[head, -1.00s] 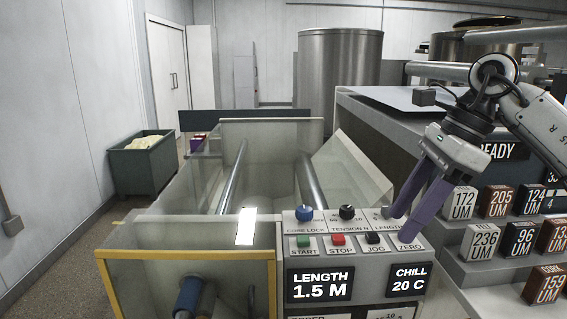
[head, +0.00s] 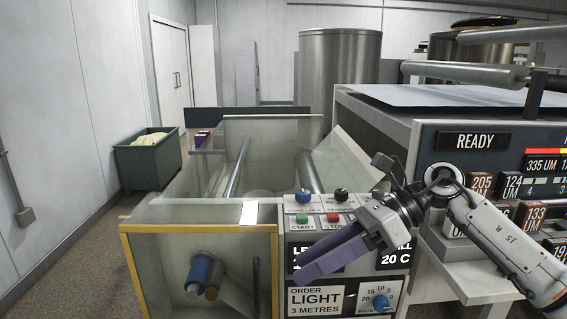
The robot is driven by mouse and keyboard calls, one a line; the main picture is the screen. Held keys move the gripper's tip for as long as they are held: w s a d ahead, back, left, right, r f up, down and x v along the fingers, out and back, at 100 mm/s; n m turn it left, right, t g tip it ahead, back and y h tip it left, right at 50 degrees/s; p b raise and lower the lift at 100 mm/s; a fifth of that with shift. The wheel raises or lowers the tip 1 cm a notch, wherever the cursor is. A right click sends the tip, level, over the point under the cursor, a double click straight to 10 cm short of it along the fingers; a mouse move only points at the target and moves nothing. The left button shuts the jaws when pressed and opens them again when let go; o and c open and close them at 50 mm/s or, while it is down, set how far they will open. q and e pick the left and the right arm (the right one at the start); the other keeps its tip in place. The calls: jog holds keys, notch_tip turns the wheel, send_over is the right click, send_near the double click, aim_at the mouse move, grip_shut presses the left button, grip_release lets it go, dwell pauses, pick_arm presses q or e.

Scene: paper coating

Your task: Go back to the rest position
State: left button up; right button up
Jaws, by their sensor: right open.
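My right gripper (head: 318,257) comes in from the right. Its purple fingers point left and slightly down, in front of the control panel (head: 404,285). The fingers are open and I see nothing between them. The gripper and wrist hide most of the length and chill displays and part of the button row. The green START button (head: 302,218) and red STOP button (head: 333,217) show above the gripper. Whether the fingers touch the panel, I cannot tell. My left gripper is not in view.
The yellow-edged machine frame (head: 199,228) stands left of the panel. A grey bench with a READY sign (head: 475,141) and several thickness blocks (head: 481,185) is at right, partly behind my arm. A green bin (head: 149,160) stands at far left. The floor at left is clear.

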jog(key=s+a+f+m+t+y, duration=0.2)
jog(key=a+m+t+y, duration=0.4)
jog(key=m+y, duration=0.4)
jog(key=d+f+m+t+h, duration=0.6)
jog(key=f+m, duration=0.4)
jog(key=m, duration=0.4)
jog(key=d+f+m+t+h, duration=0.55)
jog(key=f+m+h, duration=0.3)
jog(key=m, duration=0.55)
jog(key=s+d+f+m+g+h, duration=0.1)
jog(key=s+d+f+m+g, duration=0.1)
jog(key=s+f, duration=0.5)
jog(key=s+d+f+m+g+h, duration=0.2)
jog(key=s+f+m+g, duration=0.1)
jog(key=s+f+m, duration=0.2)
jog(key=s+d+f+m+g+h, duration=0.2)
jog(key=s+f+m, duration=0.1)
jog(key=s+f, duration=0.6)
jog(key=shift+d+f+m+g, duration=0.25)
jog(key=shift+f+m+g, duration=0.1)
jog(key=shift+f+m, duration=0.1)
jog(key=shift+w, duration=0.1)
